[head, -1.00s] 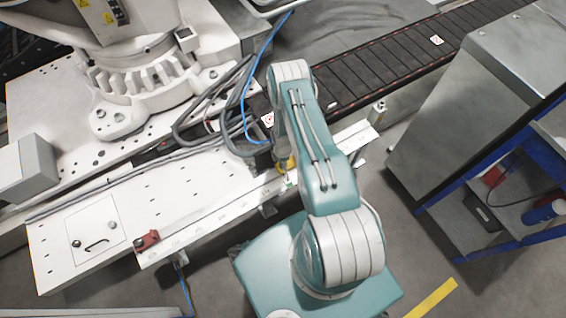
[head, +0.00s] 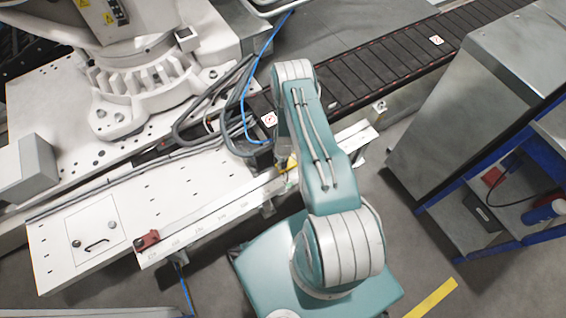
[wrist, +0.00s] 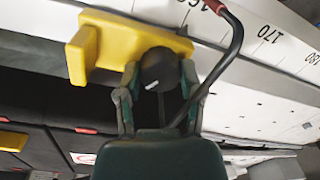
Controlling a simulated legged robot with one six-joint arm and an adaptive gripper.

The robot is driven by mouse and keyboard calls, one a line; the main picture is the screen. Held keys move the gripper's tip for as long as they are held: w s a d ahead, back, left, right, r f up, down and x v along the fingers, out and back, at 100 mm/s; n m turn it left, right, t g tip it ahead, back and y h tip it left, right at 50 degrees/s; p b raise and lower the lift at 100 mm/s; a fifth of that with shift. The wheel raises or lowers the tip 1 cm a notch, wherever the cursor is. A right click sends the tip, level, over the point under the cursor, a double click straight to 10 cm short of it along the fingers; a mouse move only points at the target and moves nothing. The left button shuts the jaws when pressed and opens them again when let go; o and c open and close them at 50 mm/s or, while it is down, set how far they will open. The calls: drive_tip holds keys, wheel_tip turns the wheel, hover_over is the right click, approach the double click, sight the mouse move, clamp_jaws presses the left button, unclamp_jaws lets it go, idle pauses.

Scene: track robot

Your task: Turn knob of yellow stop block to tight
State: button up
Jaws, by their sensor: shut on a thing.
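The yellow stop block (wrist: 113,40) shows in the upper left of the wrist view, against the white rail with printed numbers. Its black round knob (wrist: 160,70) has a small white mark. My gripper (wrist: 158,88) has one finger on each side of the knob and is shut on it. A red-tipped dark lever or cable runs beside the right finger. In the head view, a small part of the yellow stop block (head: 291,163) shows beside my teal arm; the arm hides the knob and my gripper.
The white numbered rail (wrist: 265,45) runs behind the block. A red stop piece (head: 147,240) sits on the white track bed. Grey cables (head: 215,130) and a blue hose lie left of my arm. A metal cabinet (head: 465,100) stands to the right.

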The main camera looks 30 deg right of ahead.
drive_tip(key=m, duration=0.5)
drive_tip(key=shift+w+m, duration=0.15)
drive_tip(key=shift+m, duration=0.25)
drive_tip(key=m, duration=0.5)
drive_tip(key=shift+d+t, duration=0.1)
drive_tip(key=shift+t, duration=0.2)
drive_tip(key=shift+m, duration=0.3)
drive_tip(key=o, duration=1.2)
drive_tip(key=shift+c, duration=0.2)
drive_tip(key=shift+r, duration=0.1)
wheel_tip(320, 180, up, 12)
drive_tip(key=shift+s+d, duration=0.2)
